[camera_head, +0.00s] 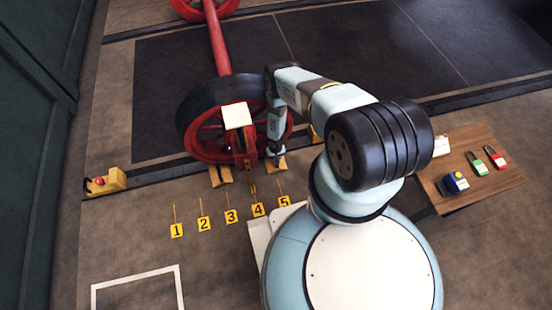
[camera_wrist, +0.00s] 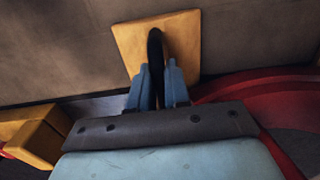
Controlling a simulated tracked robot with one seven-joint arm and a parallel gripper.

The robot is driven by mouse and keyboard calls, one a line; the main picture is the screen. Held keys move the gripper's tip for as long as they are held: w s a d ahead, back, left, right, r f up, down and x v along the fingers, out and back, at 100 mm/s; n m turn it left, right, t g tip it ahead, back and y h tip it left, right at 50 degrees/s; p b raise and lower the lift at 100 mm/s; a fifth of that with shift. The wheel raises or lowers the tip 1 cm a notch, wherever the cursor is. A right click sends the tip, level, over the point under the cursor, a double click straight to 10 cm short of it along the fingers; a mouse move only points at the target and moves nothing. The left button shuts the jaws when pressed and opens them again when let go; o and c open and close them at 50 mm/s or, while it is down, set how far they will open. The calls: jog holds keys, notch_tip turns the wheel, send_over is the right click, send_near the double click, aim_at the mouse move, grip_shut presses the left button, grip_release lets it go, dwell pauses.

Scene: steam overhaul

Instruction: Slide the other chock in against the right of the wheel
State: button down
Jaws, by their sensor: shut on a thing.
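The large wheel (camera_head: 205,128), with red spokes and a dark rim, stands on the rail. Its red side also shows at the right of the wrist view (camera_wrist: 285,92). My gripper (camera_head: 276,158) points down just right of the wheel's lower part. In the wrist view my gripper (camera_wrist: 157,75) is shut on the black handle of a yellow chock (camera_wrist: 185,38). That chock (camera_head: 283,164) sits low beside the wheel's right side; whether it touches the wheel is hidden.
A yellow piece (camera_head: 315,132) stands at the rail right of my gripper. Numbered yellow tags (camera_head: 204,223) lie in front of the wheel. A yellow box with a red button (camera_head: 106,182) sits at left. A wooden board (camera_head: 452,192) with padlocks stands at right.

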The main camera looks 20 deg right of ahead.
jog(key=shift+s+a+f, duration=0.15)
jog(key=shift+a, duration=0.2)
jog(key=c, duration=1.4)
grip_release()
jog(key=shift+f, duration=0.1)
jog(key=o, duration=0.4)
jog(key=shift+d, duration=0.25)
jog(key=shift+o, duration=0.4)
jog(key=o, duration=0.6)
jog(key=shift+c, duration=0.2)
jog(key=s+r, duration=0.3)
jog(key=r, duration=0.6)
jog(key=shift+s+r, duration=0.15)
jog(key=shift+s, duration=0.2)
